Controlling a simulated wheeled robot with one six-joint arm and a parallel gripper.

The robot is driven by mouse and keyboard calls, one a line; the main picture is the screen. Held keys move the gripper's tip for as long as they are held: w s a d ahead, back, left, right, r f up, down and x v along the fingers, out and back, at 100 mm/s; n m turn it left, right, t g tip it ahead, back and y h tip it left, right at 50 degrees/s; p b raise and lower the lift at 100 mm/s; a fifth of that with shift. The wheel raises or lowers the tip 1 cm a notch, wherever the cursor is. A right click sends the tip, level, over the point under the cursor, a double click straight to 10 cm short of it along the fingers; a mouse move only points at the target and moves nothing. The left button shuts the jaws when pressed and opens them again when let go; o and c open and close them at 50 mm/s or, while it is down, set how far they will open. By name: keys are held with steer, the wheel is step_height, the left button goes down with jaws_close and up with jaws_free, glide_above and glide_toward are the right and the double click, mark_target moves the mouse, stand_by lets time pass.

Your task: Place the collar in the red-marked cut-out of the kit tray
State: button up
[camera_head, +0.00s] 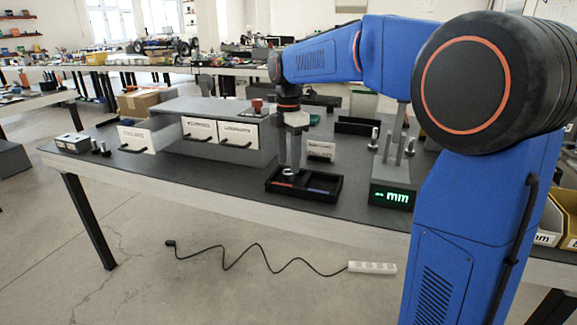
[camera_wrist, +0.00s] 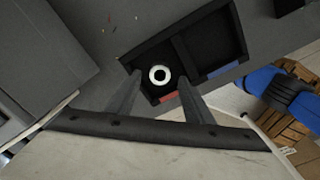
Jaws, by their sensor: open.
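The collar (camera_wrist: 160,75) is a small pale ring with a dark hole. In the wrist view it lies in the left cut-out of the black kit tray (camera_wrist: 176,42), beside the red strip (camera_wrist: 168,97). The other cut-out has a blue strip (camera_wrist: 222,70). My gripper (camera_wrist: 160,76) is open, with one finger on each side of the collar and gaps showing between. In the head view my gripper (camera_head: 290,168) points down into the left part of the tray (camera_head: 322,197), and the collar (camera_head: 288,173) shows small between the fingertips. Finger depth in the cut-out is hard to tell.
A grey drawer unit (camera_head: 268,150) stands left of the tray, with its left drawer (camera_head: 136,139) pulled out. A measuring device with a green display (camera_head: 391,197) and upright posts stands close on the right. A small labelled box (camera_head: 320,150) is behind the tray.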

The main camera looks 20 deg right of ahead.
mark_target(288, 171)
step_height(288, 171, up, 10)
steer(key=s+d+f+m+t, duration=0.1)
steer(key=s+d+f+m, duration=0.15)
steer(key=s+m, duration=0.45)
steer(key=s+d+f+m+t, duration=0.1)
steer(key=s+d+f+m, duration=0.2)
steer(key=s, duration=0.8)
steer(key=s+d+f+m+t, duration=0.1)
steer(key=s+f+m+t, duration=0.1)
steer(key=s+f+m, duration=0.9)
steer(key=s+f, duration=0.4)
steer(key=shift+s+d+f+t, duration=0.15)
steer(key=shift+s+d+t, duration=0.1)
steer(key=shift+t, duration=0.15)
steer(key=shift+c, duration=0.6)
